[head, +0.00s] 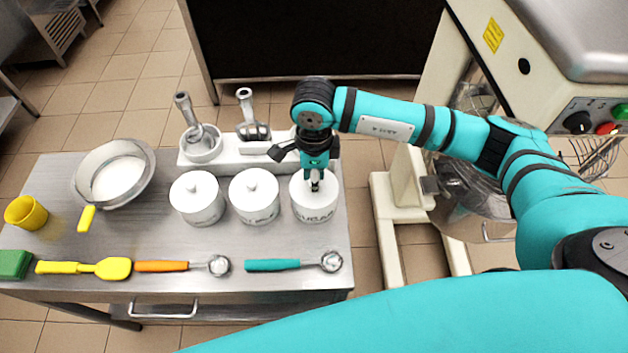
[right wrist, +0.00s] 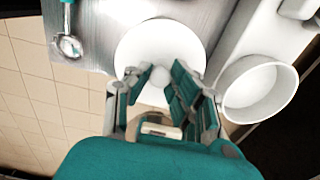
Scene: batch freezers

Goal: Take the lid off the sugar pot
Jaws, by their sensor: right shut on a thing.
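The sugar pot (head: 316,214) is a white round pot with dark "SUGAR" lettering, upright at the right end of the steel table in the head view. Its white lid (head: 299,188) is on top, partly hidden by my right gripper (head: 315,184). My right gripper points down from above and is shut on the lid's knob. In the right wrist view the lid (right wrist: 150,40) is a white disc, with its knob between the fingers (right wrist: 160,88). I see no clear gap between lid and pot. My left gripper is not in view.
Two similar lidded white pots (head: 197,198) (head: 254,196) stand left of the sugar pot. A white rack (head: 235,165) with utensils stands behind. Scoops (head: 272,265) and a yellow spatula (head: 85,268) lie in front. A bowl (head: 148,180) stands left. A mixer (head: 405,190) stands right.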

